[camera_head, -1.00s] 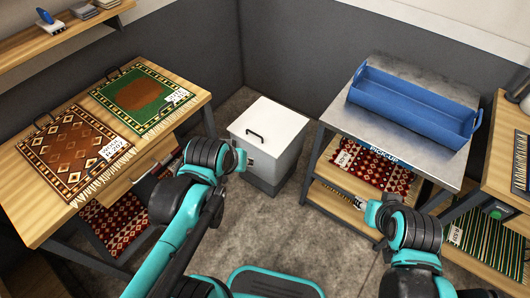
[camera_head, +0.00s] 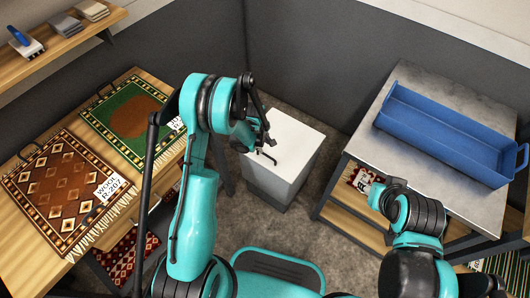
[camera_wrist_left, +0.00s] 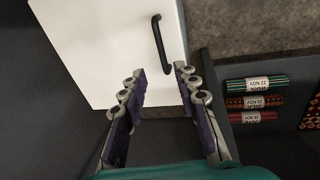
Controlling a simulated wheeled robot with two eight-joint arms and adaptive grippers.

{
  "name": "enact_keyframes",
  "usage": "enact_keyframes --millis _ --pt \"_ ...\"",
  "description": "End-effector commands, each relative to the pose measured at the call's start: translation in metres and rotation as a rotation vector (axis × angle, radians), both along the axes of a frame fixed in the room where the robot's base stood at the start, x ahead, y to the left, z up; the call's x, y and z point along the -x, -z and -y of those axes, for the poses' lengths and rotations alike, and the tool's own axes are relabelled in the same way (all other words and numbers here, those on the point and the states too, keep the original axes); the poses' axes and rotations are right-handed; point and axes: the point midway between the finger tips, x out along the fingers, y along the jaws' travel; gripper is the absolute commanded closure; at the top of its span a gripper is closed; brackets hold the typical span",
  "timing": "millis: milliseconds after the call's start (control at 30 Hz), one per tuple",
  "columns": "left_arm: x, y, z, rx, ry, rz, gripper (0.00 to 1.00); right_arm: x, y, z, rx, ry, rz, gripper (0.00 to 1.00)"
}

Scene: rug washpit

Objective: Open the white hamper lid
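The white hamper (camera_head: 300,135) stands on the floor between the two tables, its flat white lid shut. The lid also shows in the left wrist view (camera_wrist_left: 100,50), with its black bar handle (camera_wrist_left: 160,45) near the lid's right edge. My left gripper (camera_wrist_left: 160,78) is open and empty above the lid. In the left wrist view its two fingers point toward the handle, which lies just beyond the fingertips, apart from them. In the head view my left arm and gripper (camera_head: 262,138) cover part of the lid. My right gripper's fingers are hidden behind its wrist.
A wooden table with two patterned rugs (camera_head: 65,190) stands at the left. A metal-topped table (camera_head: 385,150) with a blue tray (camera_head: 440,125) stands at the right, with rugs on its lower shelf. A grey wall (camera_head: 310,60) rises behind the hamper.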

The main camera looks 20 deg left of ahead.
Motion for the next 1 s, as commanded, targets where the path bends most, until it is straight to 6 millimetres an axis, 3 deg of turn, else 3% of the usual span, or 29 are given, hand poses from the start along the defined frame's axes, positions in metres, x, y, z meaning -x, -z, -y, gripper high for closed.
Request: enact_keyframes --millis 533,933,967,1000 --pt "-0.012 0.080 0.004 0.006 -0.023 -0.011 0.69 0.000 0.029 0.000 0.000 0.000 0.000 0.60" --pt "-0.014 0.088 0.005 0.005 -0.023 -0.010 0.69 0.000 0.031 0.000 0.000 0.000 0.000 0.60" --pt "-0.014 0.088 0.005 0.005 -0.023 -0.010 0.72 0.000 0.031 0.000 0.000 0.000 0.000 0.60" --pt "-0.014 0.088 0.005 0.005 -0.023 -0.010 0.82 0.000 0.031 0.000 0.000 0.000 0.000 0.60"
